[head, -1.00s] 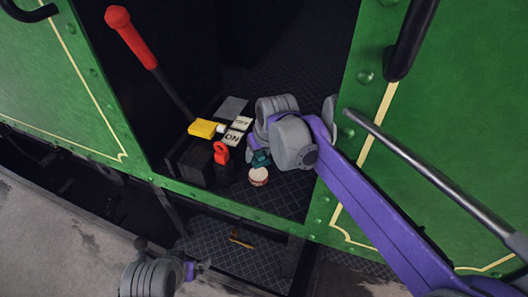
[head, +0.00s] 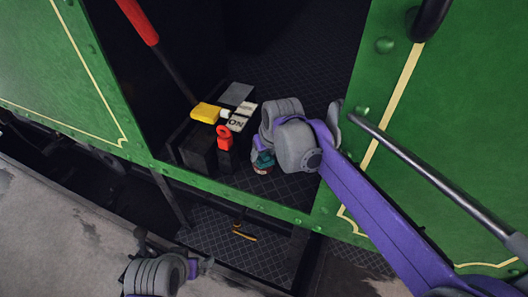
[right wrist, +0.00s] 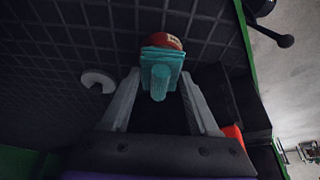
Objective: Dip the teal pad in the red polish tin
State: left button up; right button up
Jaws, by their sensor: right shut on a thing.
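The teal pad (head: 264,159) is in my right gripper (right wrist: 158,100), whose two fingers close on it from both sides. The pad's stub handle points back toward the wrist camera, where the pad (right wrist: 160,66) shows clearly. The red polish tin (right wrist: 162,41) is directly beyond the pad, partly covered by it; the two look touching, but contact depth is hard to tell. In the head view only a sliver of the tin (head: 261,171) shows under the pad. My left gripper (head: 201,267) is low at the bottom left, away from these things; its jaw state is unclear.
A red padlock-like tag (head: 224,137), a yellow item (head: 206,112) and ON/OFF cards (head: 238,123) are left of the right gripper. A red-handled lever (head: 139,20) rises behind. A pale round disc (right wrist: 98,80) is beside the pad. Green panels flank the opening.

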jog(key=shift+f+b, duration=0.3)
jog(key=shift+f, duration=0.15)
dwell(0.8)
jog(key=shift+s+f, duration=0.1)
dwell(1.0)
jog(key=shift+r+p, duration=2.75)
jog(key=shift+r, duration=0.85)
jog(key=shift+f, duration=0.15)
